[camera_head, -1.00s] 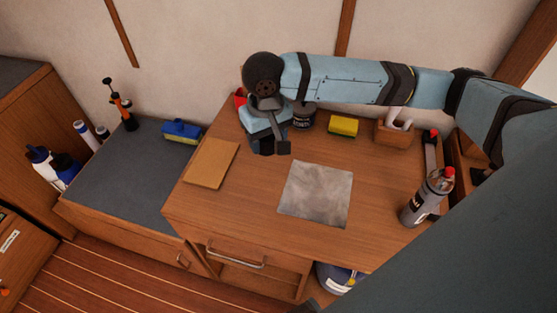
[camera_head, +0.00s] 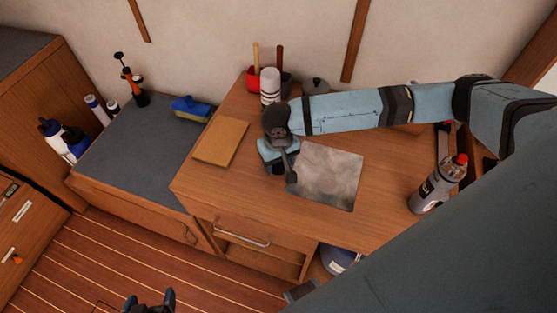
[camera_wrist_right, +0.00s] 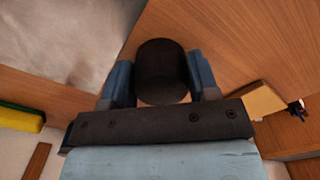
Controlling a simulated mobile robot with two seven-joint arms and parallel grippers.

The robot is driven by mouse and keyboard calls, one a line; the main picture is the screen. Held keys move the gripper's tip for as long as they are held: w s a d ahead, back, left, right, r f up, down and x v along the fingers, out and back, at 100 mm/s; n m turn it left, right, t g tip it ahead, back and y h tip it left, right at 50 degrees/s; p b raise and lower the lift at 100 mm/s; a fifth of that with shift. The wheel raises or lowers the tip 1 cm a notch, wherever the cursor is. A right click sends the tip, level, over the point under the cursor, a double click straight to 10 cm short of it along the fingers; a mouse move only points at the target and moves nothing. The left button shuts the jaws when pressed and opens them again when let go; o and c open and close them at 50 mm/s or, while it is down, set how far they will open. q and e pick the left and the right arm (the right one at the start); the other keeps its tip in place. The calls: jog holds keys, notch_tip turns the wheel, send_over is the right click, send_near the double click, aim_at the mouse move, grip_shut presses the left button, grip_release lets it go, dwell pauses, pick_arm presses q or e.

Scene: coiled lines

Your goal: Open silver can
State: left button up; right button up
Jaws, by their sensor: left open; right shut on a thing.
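A grey, round-topped container with a small knob (camera_head: 316,86) stands at the back of the desk, partly hidden behind my right arm. It may be the silver can; I cannot tell. My right gripper (camera_head: 280,172) is low over the desk between the tan board and the grey sheet. In the right wrist view it is shut on a dark cylinder (camera_wrist_right: 162,72), with a blue finger on each side. The head view hides this cylinder, and whether it touches the desk is unclear. My left gripper (camera_head: 149,298) is open and empty at the bottom edge, over the floor.
A tan board (camera_head: 221,141) and a grey sheet (camera_head: 330,176) lie on the desk. A white cylinder (camera_head: 270,87) and a red cup (camera_head: 252,79) stand behind. A grey bottle (camera_head: 437,187) stands at right. A yellow sponge (camera_wrist_right: 20,117) shows in the right wrist view.

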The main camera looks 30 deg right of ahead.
jog(key=shift+f, duration=0.1)
jog(key=o, duration=1)
jog(key=shift+r, duration=0.3)
notch_tip(320, 180, up, 12)
jog(key=shift+f, duration=0.15)
